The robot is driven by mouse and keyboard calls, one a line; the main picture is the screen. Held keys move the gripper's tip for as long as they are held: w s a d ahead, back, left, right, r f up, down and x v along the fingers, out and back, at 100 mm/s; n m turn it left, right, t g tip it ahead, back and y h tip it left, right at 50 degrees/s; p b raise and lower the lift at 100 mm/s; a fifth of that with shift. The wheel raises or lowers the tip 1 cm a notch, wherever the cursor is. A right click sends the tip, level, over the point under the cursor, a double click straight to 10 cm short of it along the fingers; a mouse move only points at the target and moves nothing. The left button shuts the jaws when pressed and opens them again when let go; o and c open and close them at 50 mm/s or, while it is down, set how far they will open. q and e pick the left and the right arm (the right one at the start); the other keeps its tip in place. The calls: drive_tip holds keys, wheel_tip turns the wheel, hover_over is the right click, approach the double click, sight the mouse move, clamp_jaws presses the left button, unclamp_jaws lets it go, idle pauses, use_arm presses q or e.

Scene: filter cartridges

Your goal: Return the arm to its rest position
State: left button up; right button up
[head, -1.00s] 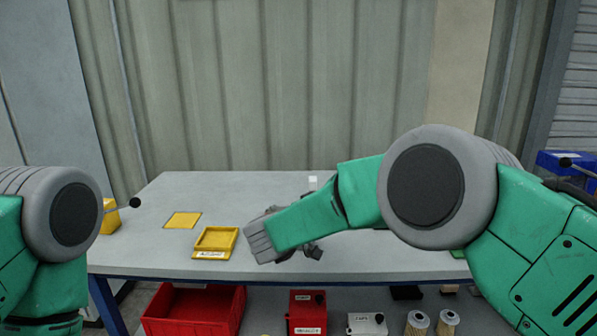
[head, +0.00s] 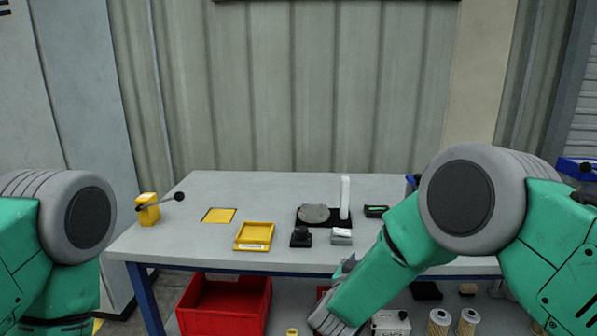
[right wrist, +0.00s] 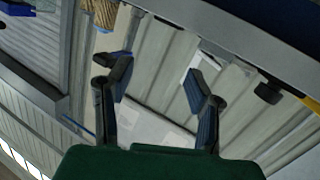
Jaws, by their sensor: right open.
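My right arm (head: 395,255) reaches down and left in the head view, in front of the workbench's front edge. Its hand end is grey and low in the picture, and the fingers cannot be made out there. In the right wrist view my right gripper (right wrist: 157,88) is open, its two dark fingers wide apart. Nothing is held between them. Of my left arm (head: 70,230) only the shoulder part shows at the left edge; its gripper is out of view.
The workbench (head: 180,245) carries a yellow tray (head: 254,235), a yellow square (head: 218,215), a yellow lever box (head: 148,208) and a dark round-plate fixture (head: 314,214). Below are a red bin (head: 225,305), a white box (head: 390,324) and filter cartridges (head: 438,322).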

drive_tip(key=s+d+f+n+g+y, duration=0.3)
drive_tip(key=s+f+g+y, duration=0.1)
drive_tip(key=s+f, duration=0.8)
drive_tip(key=s+d+f+n+g+y, duration=0.1)
drive_tip(key=s+d+f+g, duration=0.1)
drive_tip(key=s+d+f, duration=0.45)
drive_tip(key=s+d+f+g+y, duration=0.1)
drive_tip(key=s+f+g, duration=0.2)
drive_tip(key=s, duration=0.6)
use_arm(q)
drive_tip(key=shift+a+f, duration=0.15)
drive_tip(key=shift+a, duration=0.2)
use_arm(e)
drive_tip(key=s+d+g+y, duration=0.1)
drive_tip(key=s+g, duration=0.4)
drive_tip(key=s, duration=1.3)
drive_tip(key=shift+s+d+r, duration=0.15)
drive_tip(key=shift+d+r, duration=0.05)
drive_tip(key=shift+r, duration=0.2)
